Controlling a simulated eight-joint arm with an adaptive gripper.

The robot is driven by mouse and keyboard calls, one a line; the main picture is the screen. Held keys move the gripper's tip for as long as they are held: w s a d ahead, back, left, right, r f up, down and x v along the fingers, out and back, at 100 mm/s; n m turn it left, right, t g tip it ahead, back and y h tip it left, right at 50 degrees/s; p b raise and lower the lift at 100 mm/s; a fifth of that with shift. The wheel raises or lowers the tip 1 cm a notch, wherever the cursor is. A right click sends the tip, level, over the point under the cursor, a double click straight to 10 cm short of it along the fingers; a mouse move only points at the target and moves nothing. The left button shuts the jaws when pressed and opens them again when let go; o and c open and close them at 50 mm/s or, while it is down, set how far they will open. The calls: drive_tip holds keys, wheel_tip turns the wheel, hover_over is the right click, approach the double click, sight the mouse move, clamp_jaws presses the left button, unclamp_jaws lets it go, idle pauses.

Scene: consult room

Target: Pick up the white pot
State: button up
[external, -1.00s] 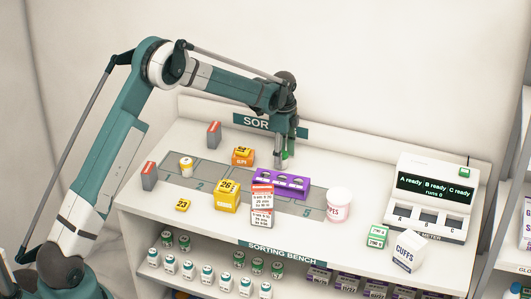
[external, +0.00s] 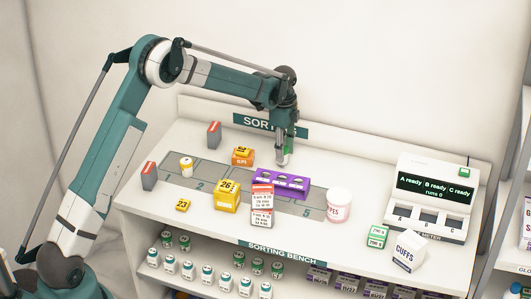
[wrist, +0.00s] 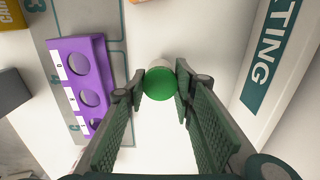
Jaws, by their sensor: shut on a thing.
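In the wrist view a small pot with a round green lid (wrist: 160,84) sits between my fingertips. Part of its white body (wrist: 162,62) shows past the lid. My gripper (wrist: 160,92) is shut on it, with one green padded finger on each side. In the external view my gripper (external: 283,157) points down behind the purple rack, near the back of the bench; a bit of green shows at the fingers. The pot's base is mostly hidden, so its clearance from the bench is hard to tell.
The purple rack (external: 282,184) with round holes stands just in front of my gripper. Yellow box (external: 227,196), orange box (external: 242,156), white carton (external: 261,206) and white tub (external: 338,204) stand around it. The meter (external: 432,200) is at the right. A sign (external: 259,121) stands behind.

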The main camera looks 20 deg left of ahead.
wheel_tip(320, 180, up, 8)
idle(0.5)
